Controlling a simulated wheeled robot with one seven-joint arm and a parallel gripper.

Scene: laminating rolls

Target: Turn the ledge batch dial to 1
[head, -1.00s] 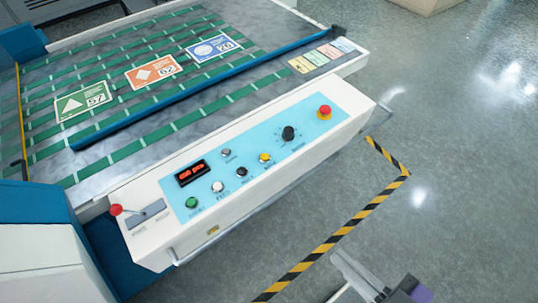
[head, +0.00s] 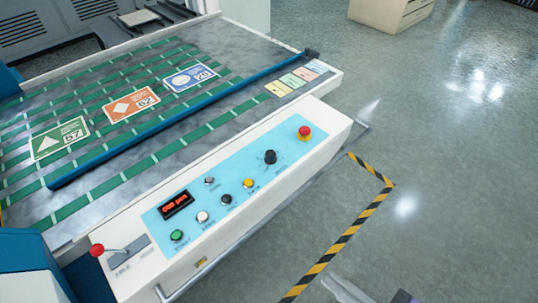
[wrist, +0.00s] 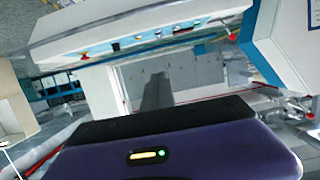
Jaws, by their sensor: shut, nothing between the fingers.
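The black dial (head: 270,157) stands on the light blue panel (head: 222,187) of the white control ledge, with small marks around it. Its pointer setting and numbers are too small to read. My gripper (head: 345,290) shows only partly at the bottom edge of the head view, low and to the right of the ledge, apart from the dial. It is shut and empty.
The panel also carries a red display (head: 176,204), a red emergency button (head: 305,132), and green, white, black and yellow buttons. A red-knobbed lever (head: 97,250) is at the ledge's left end. Striped floor tape (head: 345,237) borders clear floor to the right.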

